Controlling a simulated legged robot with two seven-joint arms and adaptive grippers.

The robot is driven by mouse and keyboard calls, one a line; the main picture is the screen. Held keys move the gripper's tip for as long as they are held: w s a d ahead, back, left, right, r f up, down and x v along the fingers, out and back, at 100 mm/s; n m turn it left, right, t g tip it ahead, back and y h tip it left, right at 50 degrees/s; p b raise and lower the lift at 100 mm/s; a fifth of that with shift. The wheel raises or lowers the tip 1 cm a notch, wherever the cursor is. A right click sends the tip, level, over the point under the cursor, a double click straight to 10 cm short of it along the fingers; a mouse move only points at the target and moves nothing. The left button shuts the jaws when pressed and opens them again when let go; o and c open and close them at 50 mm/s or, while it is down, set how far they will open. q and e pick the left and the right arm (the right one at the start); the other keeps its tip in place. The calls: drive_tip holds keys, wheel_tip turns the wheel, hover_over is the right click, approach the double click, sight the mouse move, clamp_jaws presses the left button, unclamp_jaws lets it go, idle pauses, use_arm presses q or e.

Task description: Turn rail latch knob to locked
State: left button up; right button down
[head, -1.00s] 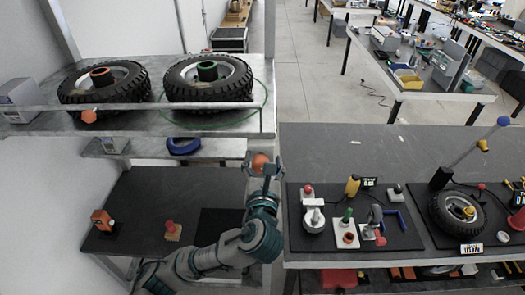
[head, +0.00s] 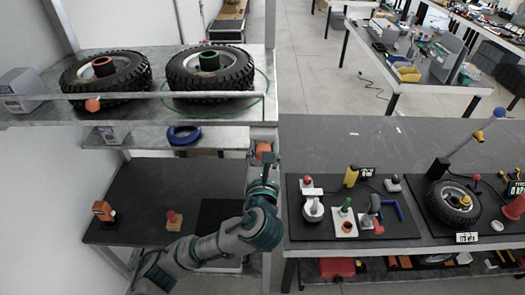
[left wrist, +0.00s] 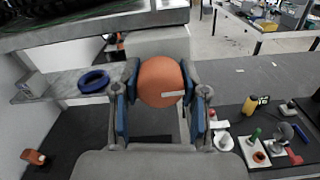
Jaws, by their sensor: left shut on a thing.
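A rail (head: 185,95) runs along the front of the upper shelf. One orange knob (head: 93,104) is at its left part. A second orange knob (head: 263,149) is by the post near the shelf's right end. My left gripper (head: 263,157) comes up from below and is shut on this second knob. In the left wrist view the round orange knob (left wrist: 160,80) sits between the two blue-sided fingers, with a small pale mark low on its right side. The knob's mounting is hidden behind it. My right gripper is not in view.
A blue ring (head: 184,135) lies on the shelf below. The dark bench (head: 420,140) at right holds knobs, levers and a wheel.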

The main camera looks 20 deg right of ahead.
use_arm(q)
drive_tip(key=shift+r, duration=0.1)
drive_tip(key=n, duration=0.3)
drive_tip(key=shift+p, duration=0.4)
drive_tip(key=n, duration=0.4)
drive_tip(key=shift+n+p, duration=0.3)
drive_tip(key=shift+n, duration=0.1)
drive_tip(key=n, duration=0.5)
drive_tip(key=shift+n, duration=0.3)
drive_tip(key=shift+n+p, duration=0.35)
drive_tip(key=shift+n, duration=1.65)
drive_tip(key=shift+d, duration=0.1)
